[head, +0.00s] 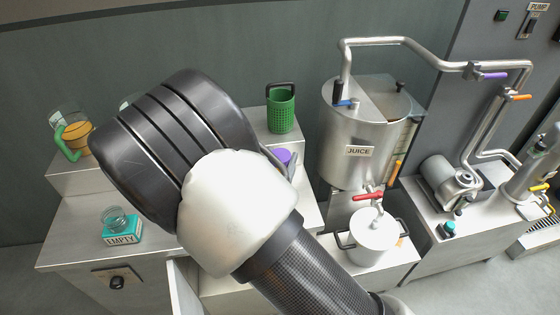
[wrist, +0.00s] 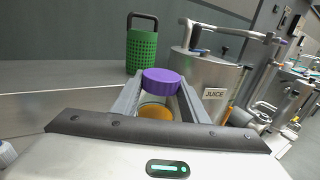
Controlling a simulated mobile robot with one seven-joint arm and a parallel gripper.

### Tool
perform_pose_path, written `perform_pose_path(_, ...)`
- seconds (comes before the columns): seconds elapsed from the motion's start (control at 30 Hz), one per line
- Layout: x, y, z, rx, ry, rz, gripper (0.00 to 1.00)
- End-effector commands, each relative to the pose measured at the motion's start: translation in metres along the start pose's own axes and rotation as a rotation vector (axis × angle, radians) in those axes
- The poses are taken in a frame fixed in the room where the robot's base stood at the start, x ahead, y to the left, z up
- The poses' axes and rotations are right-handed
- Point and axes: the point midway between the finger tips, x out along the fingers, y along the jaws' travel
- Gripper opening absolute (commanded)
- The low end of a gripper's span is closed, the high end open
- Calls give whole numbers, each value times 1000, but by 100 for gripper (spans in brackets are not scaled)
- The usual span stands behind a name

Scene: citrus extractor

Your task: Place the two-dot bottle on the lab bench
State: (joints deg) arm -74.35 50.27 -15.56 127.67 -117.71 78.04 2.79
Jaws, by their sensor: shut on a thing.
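A bottle with a purple cap (wrist: 161,82) and orange contents (wrist: 155,111) is between the two grey fingers of my gripper (wrist: 160,98) in the wrist view. My gripper is shut on it. No dots show on the bottle, so I cannot tell its marking. In the head view only the purple cap (head: 283,157) shows, and my arm hides most of the bottle and gripper. A pale metal bench (head: 75,225) stands at the left, with a raised shelf behind. I cannot tell whether the bottle touches a surface.
A green basket (head: 281,110) stands on the raised shelf. An orange-filled jug with a green handle (head: 75,140) is far left. An empty jar (head: 116,220) sits by a teal EMPTY block (head: 122,237). The JUICE tank (head: 352,135) and white pot (head: 373,238) stand right.

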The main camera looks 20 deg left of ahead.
Motion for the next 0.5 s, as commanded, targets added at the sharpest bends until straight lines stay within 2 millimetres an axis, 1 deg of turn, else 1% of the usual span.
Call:
perform_pose_path(0.1, 0, 0, 1, 1, -2, 0, 0)
perform_pose_path(0.23, 0, 0, -3, 1, -2, -1, 0)
perform_pose_path(0.27, 0, 0, -4, 0, 0, 0, 42)
perform_pose_path(0.3, 0, 0, -2, 0, 0, 0, 48)
perform_pose_path(0.37, 0, 0, -2, 0, 0, 0, 58)
perform_pose_path(0.5, 0, 0, -2, 0, 0, 0, 59)
